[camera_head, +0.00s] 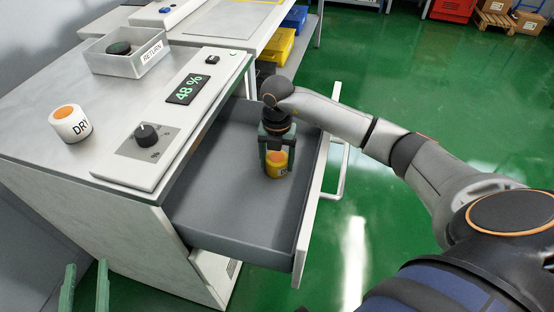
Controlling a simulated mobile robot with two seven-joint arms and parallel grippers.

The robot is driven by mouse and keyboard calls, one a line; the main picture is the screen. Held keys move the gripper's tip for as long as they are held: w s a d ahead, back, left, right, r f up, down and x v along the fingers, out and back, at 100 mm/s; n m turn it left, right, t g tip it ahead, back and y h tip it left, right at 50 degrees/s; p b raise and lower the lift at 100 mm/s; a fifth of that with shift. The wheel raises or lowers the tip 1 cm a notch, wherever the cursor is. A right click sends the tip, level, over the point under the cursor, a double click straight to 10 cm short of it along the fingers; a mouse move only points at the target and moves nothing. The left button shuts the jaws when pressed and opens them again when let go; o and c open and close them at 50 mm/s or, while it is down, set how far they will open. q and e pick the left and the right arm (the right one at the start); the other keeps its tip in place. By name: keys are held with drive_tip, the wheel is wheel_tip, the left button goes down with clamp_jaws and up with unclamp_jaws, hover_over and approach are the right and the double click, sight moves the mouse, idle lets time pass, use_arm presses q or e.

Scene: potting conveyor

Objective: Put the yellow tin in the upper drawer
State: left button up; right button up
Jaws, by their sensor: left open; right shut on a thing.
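The yellow tin (277,170), with an orange top and part of a dark label showing, is inside the outline of the pulled-out upper drawer (225,215). My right gripper (277,158) comes down from above and is shut on the tin, with a finger on each side. The tin is low over the grey drawer floor, near the front panel; I cannot tell whether it touches the floor. The drawer is otherwise empty where I see it. My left gripper (86,266) is open and empty at the lower left, in front of the cabinet.
On the cabinet top are a white tin with an orange top (70,123), a control panel (178,115) reading 48 % and a RETURN tray (126,65) holding a dark round thing. The drawer handle (340,165) sticks out on the right.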

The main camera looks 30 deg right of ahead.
sight(277, 157)
drive_tip(key=o, duration=1.4)
use_arm(q)
drive_tip(key=shift+r, duration=0.25)
use_arm(e)
drive_tip(key=shift+r, duration=0.1)
wheel_tip(277, 157, up, 5)
drive_tip(key=shift+r+p, duration=0.15)
drive_tip(key=shift+p, duration=0.6)
use_arm(q)
drive_tip(key=s+f+n+g+y, duration=0.1)
drive_tip(key=s+f+g, duration=0.2)
drive_tip(key=f, duration=0.4)
drive_tip(key=s+f+g+p, duration=0.1)
drive_tip(key=s+f+g, duration=0.2)
drive_tip(key=f, duration=0.5)
drive_tip(key=shift+f+n+g+y, duration=0.2)
drive_tip(key=shift+n+g+y, duration=0.2)
drive_tip(key=shift+g, duration=0.1)
use_arm(e)
wheel_tip(277, 157, up, 7)
use_arm(q)
drive_tip(key=shift+r, duration=0.1)
